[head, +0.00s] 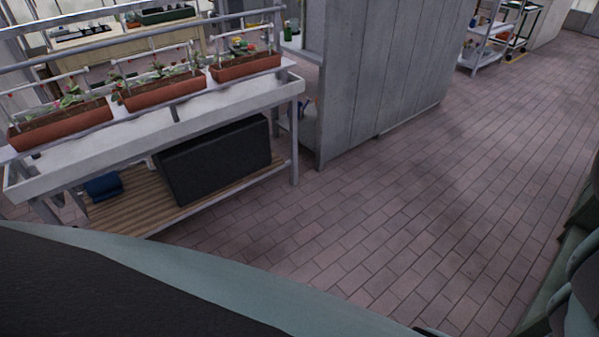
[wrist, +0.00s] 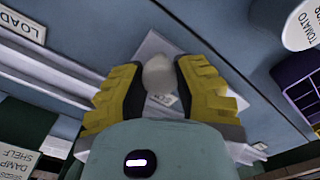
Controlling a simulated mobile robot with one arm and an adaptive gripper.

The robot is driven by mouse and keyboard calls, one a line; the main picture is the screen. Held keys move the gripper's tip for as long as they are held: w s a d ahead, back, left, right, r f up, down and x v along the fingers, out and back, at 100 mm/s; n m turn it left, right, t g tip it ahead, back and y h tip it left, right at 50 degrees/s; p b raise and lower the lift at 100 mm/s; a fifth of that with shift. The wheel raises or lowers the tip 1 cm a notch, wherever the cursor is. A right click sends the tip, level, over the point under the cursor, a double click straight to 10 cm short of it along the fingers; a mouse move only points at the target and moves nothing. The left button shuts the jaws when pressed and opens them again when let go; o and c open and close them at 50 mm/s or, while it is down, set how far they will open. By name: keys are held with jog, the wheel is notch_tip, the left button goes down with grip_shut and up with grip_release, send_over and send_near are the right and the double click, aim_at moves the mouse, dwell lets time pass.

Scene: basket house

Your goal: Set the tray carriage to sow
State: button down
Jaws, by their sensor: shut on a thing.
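In the wrist view my gripper (wrist: 158,85) has its two yellow-and-black fingers closed on a pale rounded knob (wrist: 158,70). The knob sits in front of a light grey plate (wrist: 165,45), which looks like part of the tray carriage; I cannot tell for certain. The head view shows neither my gripper nor the knob.
In the wrist view a purple compartmented tray (wrist: 302,85) and a round tomato label (wrist: 303,22) are at right; a damp shelf label (wrist: 18,160) is lower left. In the head view a planter bench (head: 240,100) stands left, a grey partition (head: 385,70) behind; the brick floor (head: 400,210) is clear.

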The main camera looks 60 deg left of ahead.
jog(key=shift+s+f, duration=0.1)
jog(key=shift+s, duration=0.85)
jog(key=c, duration=0.6)
grip_release()
jog(key=shift+r, duration=0.2)
